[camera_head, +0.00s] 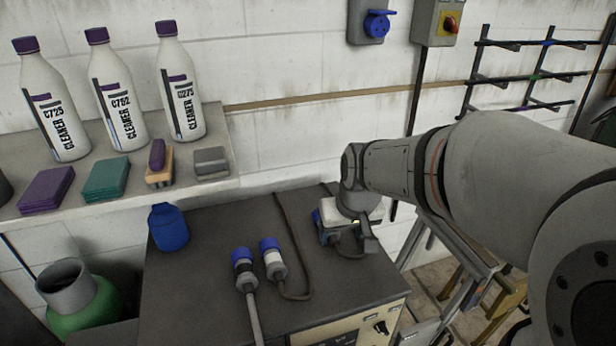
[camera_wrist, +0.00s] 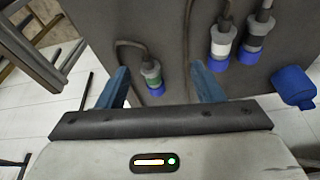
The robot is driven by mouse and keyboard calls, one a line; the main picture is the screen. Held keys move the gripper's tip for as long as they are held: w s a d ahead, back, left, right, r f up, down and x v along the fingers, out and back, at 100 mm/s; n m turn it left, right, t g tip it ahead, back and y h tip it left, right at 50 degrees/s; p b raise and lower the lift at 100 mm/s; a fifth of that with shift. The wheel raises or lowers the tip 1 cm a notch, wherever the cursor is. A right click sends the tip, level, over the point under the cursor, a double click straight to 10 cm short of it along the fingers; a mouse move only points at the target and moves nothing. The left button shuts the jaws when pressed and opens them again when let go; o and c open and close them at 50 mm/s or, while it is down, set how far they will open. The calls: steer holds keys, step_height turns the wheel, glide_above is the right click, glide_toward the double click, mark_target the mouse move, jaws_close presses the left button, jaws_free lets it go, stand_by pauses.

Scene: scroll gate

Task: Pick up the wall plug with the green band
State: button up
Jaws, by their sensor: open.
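The wall plug with the green band (camera_wrist: 152,76) is in the wrist view, with a blue end and a grey cable. It lies on the dark top of a cabinet (camera_head: 205,285). My gripper (camera_wrist: 160,70) is open, and the plug appears between its two blue fingers, nearer the left one. I cannot tell the gap in depth. In the head view my gripper (camera_head: 347,238) is over the right part of the cabinet top and hides the green-banded plug.
A white-banded plug (camera_head: 273,259) and a black-banded plug (camera_head: 243,268) lie left of my gripper. Bare cabinet top lies at the front left.

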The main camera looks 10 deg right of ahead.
steer(key=shift+n+t, duration=0.4)
steer(key=shift+n, duration=0.1)
steer(key=w+f, duration=0.3)
steer(key=w, duration=0.2)
steer(key=w+f, duration=0.2)
steer(key=w, duration=0.3)
steer(key=w+d+f, duration=0.1)
steer(key=w+f, duration=0.2)
steer(key=w, duration=0.2)
steer(key=shift+w+f, duration=0.15)
steer(key=shift+f, duration=0.15)
steer(key=shift+w+p+x, duration=0.15)
steer(key=shift+p+x, duration=0.05)
steer(key=shift+x, duration=1.85)
steer(key=shift+w+p+x, duration=0.15)
steer(key=shift+p+x, duration=0.05)
steer(key=shift+x, duration=1.85)
steer(key=shift+r, duration=0.2)
steer(key=shift+c, duration=0.4)
jaws_close()
